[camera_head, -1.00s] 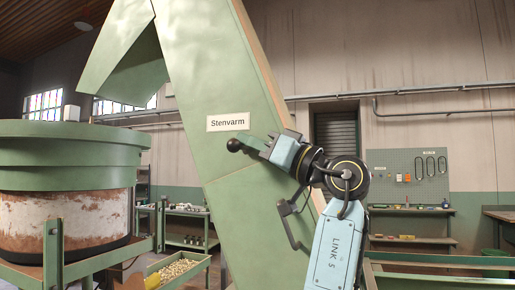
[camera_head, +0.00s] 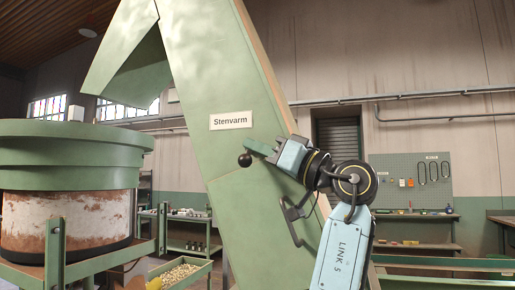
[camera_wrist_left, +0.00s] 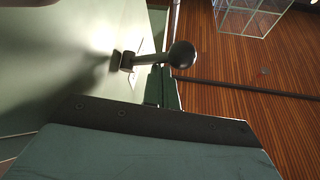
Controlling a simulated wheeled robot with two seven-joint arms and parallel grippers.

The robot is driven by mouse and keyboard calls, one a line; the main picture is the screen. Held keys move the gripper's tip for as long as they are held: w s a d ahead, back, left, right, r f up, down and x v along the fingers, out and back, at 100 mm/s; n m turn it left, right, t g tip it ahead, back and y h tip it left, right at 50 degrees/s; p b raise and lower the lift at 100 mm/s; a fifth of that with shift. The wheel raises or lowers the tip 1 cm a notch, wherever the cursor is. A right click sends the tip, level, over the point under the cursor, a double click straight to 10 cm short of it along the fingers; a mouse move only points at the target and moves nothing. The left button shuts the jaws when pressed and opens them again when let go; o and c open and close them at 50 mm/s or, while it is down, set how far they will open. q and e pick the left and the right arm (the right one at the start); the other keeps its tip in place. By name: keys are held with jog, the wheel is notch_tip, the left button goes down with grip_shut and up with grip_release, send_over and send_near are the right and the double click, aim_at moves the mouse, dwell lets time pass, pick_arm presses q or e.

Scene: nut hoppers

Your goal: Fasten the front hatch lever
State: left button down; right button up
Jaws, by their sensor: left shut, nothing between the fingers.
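The hatch lever has a round black knob (camera_head: 245,160) and sits on the front of the sloping green housing (camera_head: 222,85), below the "Stenvarm" label (camera_head: 231,121). In the left wrist view its knob (camera_wrist_left: 182,54) and rod stick out from a small dark mount (camera_wrist_left: 127,62) on the green face. My left gripper (camera_head: 255,146) is shut and empty, its fingertips just above and right of the knob. In the left wrist view the fingertips (camera_wrist_left: 160,72) are right beside the rod; I cannot tell whether they touch. My right gripper is out of view.
A dark bar handle (camera_head: 292,220) is on the housing below my left wrist. A large round green hopper (camera_head: 70,150) stands at left, with a bin of nuts (camera_head: 180,271) beside its frame. Shelves and a pegboard (camera_head: 411,180) are far behind.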

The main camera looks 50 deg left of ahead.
pick_arm(q)
jog(key=shift+r, duration=0.1)
jog(key=w+d+p, duration=0.1)
jog(key=w+d, duration=0.4)
jog(key=d, duration=0.2)
jog(key=shift+w+d+r, duration=0.2)
jog(key=shift+w+d, duration=0.1)
jog(key=shift+w, duration=0.05)
dwell(0.6)
